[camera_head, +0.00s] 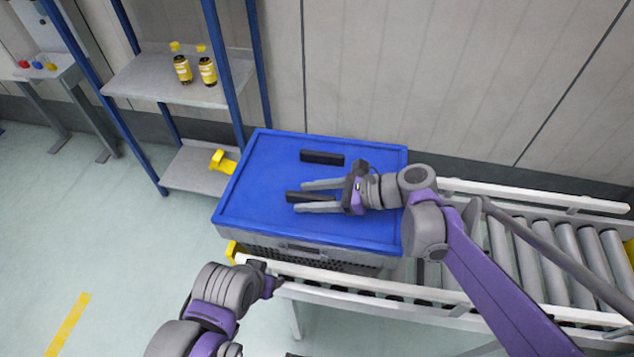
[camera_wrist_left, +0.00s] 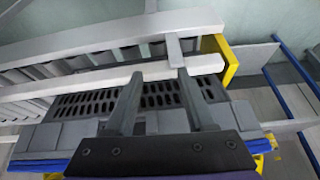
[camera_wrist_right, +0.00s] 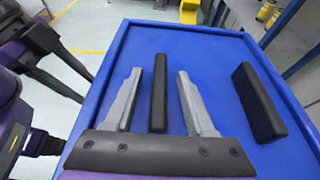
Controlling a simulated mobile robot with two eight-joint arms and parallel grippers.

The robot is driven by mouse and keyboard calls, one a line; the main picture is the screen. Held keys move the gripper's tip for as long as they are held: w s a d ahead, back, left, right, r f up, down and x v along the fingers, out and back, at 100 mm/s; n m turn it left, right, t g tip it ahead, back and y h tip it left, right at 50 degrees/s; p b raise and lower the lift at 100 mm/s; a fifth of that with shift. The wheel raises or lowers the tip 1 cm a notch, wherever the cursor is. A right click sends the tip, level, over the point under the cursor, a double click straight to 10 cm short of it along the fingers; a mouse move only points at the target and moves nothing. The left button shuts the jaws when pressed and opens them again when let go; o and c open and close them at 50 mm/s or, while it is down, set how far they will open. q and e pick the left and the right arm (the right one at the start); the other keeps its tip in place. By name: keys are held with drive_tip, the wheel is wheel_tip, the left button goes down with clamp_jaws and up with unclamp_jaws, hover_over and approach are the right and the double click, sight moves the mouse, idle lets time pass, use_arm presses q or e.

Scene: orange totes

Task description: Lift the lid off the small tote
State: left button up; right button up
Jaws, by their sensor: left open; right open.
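The small tote (camera_head: 330,255) is grey with meshed sides and stands on the roller conveyor. Its flat blue lid (camera_head: 270,175) is on top and carries two black bar handles. My right gripper (camera_head: 300,197) is open above the lid, its fingers on either side of the near handle (camera_wrist_right: 159,92), with gaps between fingers and bar. The other handle (camera_head: 322,158) is free, towards the wall. My left gripper (camera_wrist_left: 158,76) is open and empty by the tote's near side, its fingers in front of the mesh (camera_wrist_left: 70,104). In the head view its fingers are mostly hidden.
White conveyor rails (camera_head: 420,291) run along the near side, with rollers (camera_head: 535,240) clear to the right. Yellow end stops (camera_head: 222,162) stand at the conveyor's left end. A blue-posted shelf (camera_head: 150,75) with two bottles is at the back left.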

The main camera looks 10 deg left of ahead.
clamp_jaws()
idle(1.4)
